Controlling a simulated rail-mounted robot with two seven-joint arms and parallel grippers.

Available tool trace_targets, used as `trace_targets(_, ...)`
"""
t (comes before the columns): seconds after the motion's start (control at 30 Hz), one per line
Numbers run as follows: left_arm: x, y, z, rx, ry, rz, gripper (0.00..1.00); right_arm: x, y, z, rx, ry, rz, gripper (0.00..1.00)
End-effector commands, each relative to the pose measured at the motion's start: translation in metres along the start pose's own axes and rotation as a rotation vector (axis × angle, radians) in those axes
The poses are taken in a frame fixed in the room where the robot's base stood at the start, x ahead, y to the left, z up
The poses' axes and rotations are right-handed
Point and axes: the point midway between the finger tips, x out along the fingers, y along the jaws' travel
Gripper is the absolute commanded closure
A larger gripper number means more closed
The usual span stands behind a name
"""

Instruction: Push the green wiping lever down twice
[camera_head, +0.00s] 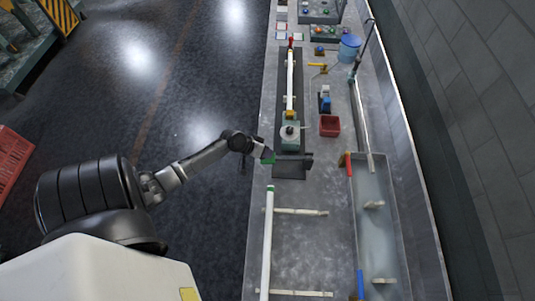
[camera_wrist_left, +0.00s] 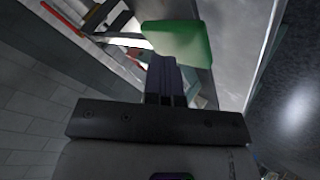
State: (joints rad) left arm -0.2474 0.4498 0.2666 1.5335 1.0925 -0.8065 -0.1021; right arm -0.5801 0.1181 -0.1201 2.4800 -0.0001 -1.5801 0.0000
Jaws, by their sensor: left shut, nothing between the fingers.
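The green wiping lever (camera_head: 268,157) shows as a small green piece at the left edge of the bench, beside the dark base plate (camera_head: 290,170). In the left wrist view the green lever (camera_wrist_left: 180,42) is a broad green block just beyond my fingertips. My left gripper (camera_head: 261,151) is at the lever's left side in the head view. In the left wrist view my left gripper's fingers (camera_wrist_left: 164,68) are together and empty. They overlap the green block's lower edge; I cannot tell whether they touch it. My right gripper is not in view.
A green-topped block (camera_head: 290,130) and a long white tube (camera_head: 290,80) lie in line behind the plate. Another white tube (camera_head: 267,240) lies in front on supports. A red bin (camera_head: 329,126) and a long trough (camera_head: 383,235) are to the right.

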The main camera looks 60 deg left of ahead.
Motion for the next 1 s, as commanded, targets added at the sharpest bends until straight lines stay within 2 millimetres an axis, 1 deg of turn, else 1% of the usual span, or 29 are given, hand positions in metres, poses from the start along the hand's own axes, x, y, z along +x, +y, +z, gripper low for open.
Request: trace_targets(1.0, 0.0086, -0.0072, 0.0073, -0.001, -0.003, -0.002, 1.0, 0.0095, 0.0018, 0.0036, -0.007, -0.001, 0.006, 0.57)
